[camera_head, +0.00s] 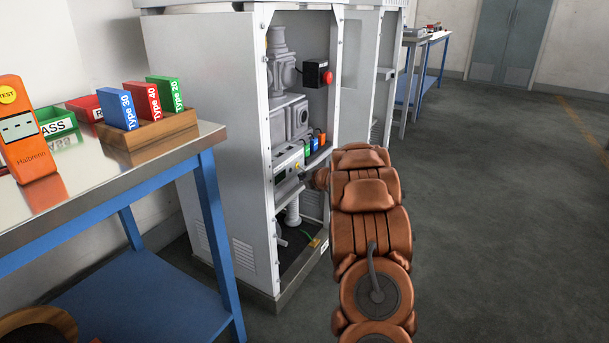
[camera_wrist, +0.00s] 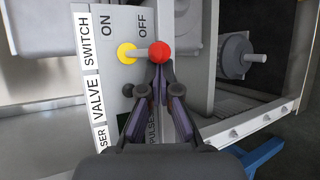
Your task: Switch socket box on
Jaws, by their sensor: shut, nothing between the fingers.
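The labelled switch panel (camera_wrist: 112,75) fills the middle of the wrist view, with SWITCH, ON, OFF and VALVE written sideways. Its switch lever has a yellow base (camera_wrist: 126,53) and a red ball knob (camera_wrist: 159,51). The lever points right in the picture, to the OFF side. My gripper (camera_wrist: 160,72) is shut and empty, its tips just below the red knob; I cannot tell if they touch it. In the head view the panel (camera_head: 288,165) sits inside the open grey cabinet (camera_head: 215,130). My arm partly hides my gripper there.
A black box with a red button (camera_head: 317,73) is inside the cabinet, above the panel. A blue-legged bench (camera_head: 212,215) with coloured blocks (camera_head: 115,108) and an orange tester (camera_head: 25,130) stands at left. The floor at right is clear.

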